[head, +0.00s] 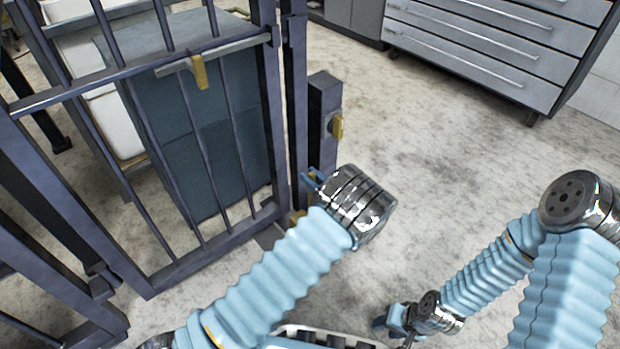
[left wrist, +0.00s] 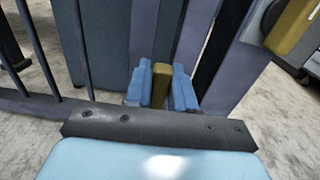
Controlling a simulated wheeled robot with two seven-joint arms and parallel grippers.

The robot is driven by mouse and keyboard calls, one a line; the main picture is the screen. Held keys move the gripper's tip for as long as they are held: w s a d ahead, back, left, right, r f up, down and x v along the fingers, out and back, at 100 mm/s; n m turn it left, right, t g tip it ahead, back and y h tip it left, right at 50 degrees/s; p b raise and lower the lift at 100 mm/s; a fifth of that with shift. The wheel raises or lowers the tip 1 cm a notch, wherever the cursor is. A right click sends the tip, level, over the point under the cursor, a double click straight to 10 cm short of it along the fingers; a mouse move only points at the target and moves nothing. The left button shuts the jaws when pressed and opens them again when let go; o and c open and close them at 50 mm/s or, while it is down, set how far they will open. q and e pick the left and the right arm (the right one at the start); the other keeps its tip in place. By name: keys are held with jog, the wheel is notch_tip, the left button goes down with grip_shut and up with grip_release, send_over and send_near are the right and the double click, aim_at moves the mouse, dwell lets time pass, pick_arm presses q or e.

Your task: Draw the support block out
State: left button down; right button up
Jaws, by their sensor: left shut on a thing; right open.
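My left gripper (head: 312,182) reaches the foot of the gate post, mostly behind its own wrist in the head view. In the left wrist view its blue fingers (left wrist: 162,90) are shut on a gold block (left wrist: 162,84), apparently the support block. A small gold part, seemingly the same block, shows low beside the post in the head view (head: 298,216). How far the block sits in its seat is hidden. The barred gate (head: 150,72) stands upright to the left of this gripper. My right gripper (head: 392,322) is open at the bottom, away from the gate.
A gold latch piece (head: 200,72) hangs on the gate's crossbar. Another gold piece (head: 337,126) is on a short dark post (head: 324,100). A blue-grey box (head: 235,115) stands behind the bars. Grey drawers (head: 480,45) stand at the back; the floor between is clear.

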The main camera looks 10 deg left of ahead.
pick_arm(q)
jog(key=shift+w+d, duration=0.1)
jog(key=shift+d, duration=0.2)
jog(key=c, duration=1.1)
grip_release()
jog(key=shift+d+t, duration=0.1)
jog(key=shift+t, duration=0.2)
jog(key=shift+o, duration=0.3)
jog(key=p+v, duration=0.1)
jog(key=v, duration=1.2)
jog(key=shift+s+d+r, duration=0.2)
jog(key=shift+s+d, duration=0.05)
